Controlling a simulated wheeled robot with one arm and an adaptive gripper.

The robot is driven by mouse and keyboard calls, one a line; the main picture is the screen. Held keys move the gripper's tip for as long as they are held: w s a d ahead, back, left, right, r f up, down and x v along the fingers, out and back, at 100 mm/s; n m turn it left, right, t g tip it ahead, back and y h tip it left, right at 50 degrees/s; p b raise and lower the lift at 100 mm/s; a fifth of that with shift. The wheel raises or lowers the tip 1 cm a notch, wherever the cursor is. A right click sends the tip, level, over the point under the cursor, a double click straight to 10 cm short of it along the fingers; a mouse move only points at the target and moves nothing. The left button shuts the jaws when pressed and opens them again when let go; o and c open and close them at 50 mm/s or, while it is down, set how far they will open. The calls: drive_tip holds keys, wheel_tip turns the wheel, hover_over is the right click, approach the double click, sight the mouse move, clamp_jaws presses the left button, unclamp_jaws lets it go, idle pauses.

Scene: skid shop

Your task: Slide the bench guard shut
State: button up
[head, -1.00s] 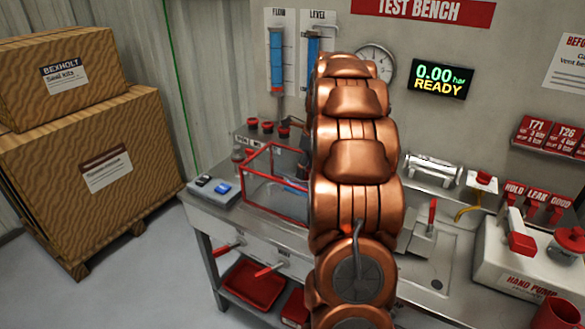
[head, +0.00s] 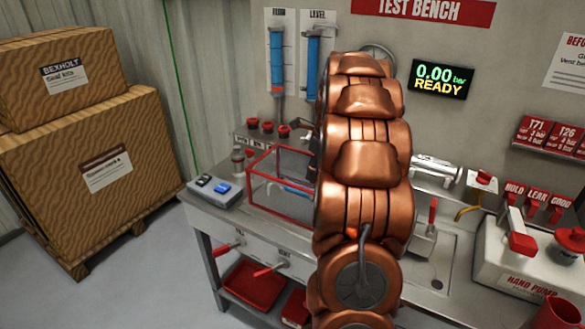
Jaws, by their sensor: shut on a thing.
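The bench guard (head: 250,172) is a clear box with a red frame, standing on the left part of the test bench (head: 232,212). Its left end and front edge show; its right part is hidden behind my copper-coloured arm. A blue part (head: 298,189) shows through the guard. My gripper is hidden behind the arm, so its fingers and any contact with the guard cannot be seen.
A small box with blue and dark buttons (head: 214,190) sits at the bench's left corner. Red-handled levers (head: 272,268) stick out from the bench front. A sink (head: 437,284) and hand pump (head: 530,268) stand right. Stacked crates (head: 85,150) stand left.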

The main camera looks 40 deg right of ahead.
drive_tip(key=shift+s+d, duration=0.1)
drive_tip(key=shift+s, duration=0.4)
drive_tip(key=shift+s+d, duration=0.25)
drive_tip(key=shift+s, duration=0.55)
drive_tip(key=shift+s+d, duration=0.25)
drive_tip(key=shift+s, duration=0.5)
drive_tip(key=shift+s+d+b, duration=0.2)
drive_tip(key=shift+s+d, duration=0.05)
drive_tip(key=shift+s, duration=0.6)
drive_tip(key=shift+s+d+b, duration=0.2)
drive_tip(key=shift+s+d, duration=0.05)
drive_tip(key=shift+s, duration=0.6)
drive_tip(key=shift+s+d+b, duration=0.15)
drive_tip(key=shift+s+d, duration=0.1)
drive_tip(key=shift+s, duration=0.6)
drive_tip(key=shift+s+d+b, duration=0.15)
drive_tip(key=shift+s+d, duration=0.1)
drive_tip(key=shift+s, duration=0.55)
